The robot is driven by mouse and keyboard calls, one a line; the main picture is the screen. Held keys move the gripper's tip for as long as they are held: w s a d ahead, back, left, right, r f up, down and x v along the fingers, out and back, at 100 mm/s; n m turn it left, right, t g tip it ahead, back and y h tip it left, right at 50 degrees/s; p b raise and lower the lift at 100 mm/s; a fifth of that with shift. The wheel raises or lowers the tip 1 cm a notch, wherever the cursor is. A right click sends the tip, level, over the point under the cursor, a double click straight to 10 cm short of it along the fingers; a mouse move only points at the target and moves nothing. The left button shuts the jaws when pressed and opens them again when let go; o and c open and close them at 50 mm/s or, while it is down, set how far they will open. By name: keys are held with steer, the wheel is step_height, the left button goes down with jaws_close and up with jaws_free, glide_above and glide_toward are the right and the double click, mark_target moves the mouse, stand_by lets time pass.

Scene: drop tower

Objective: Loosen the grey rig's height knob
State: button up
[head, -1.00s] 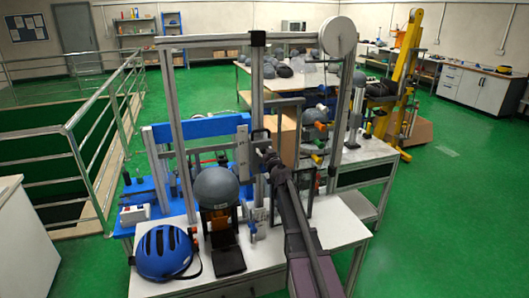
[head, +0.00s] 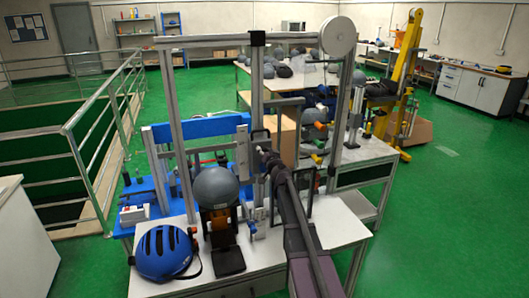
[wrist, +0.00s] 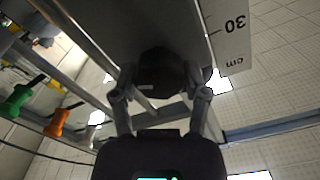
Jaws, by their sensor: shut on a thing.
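The grey rig (head: 173,130) is a tall metal frame standing on the white table, with a round white wheel at its top right. My gripper (head: 263,152) reaches its middle upright, beside a white scale strip (head: 242,152). In the wrist view, a dark round knob (wrist: 160,70) sits between the two fingers of my gripper (wrist: 161,86), which are shut on it. The scale strip (wrist: 228,30) there shows "30" and "cm". In the head view my gripper and arm hide the knob.
A grey helmet (head: 216,187) sits on the rig's lower stand. A blue helmet (head: 164,252) lies at the table's left front. A blue rig (head: 148,200) stands behind left. Green, orange and white knobs (wrist: 58,122) show at the wrist view's left.

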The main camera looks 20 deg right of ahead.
steer(key=m, duration=0.6)
steer(key=shift+w+d, duration=0.1)
steer(key=m, duration=0.7)
steer(key=shift+f, duration=0.15)
steer(key=o, duration=1.1)
steer(key=shift+o, duration=0.2)
steer(key=s, duration=1.2)
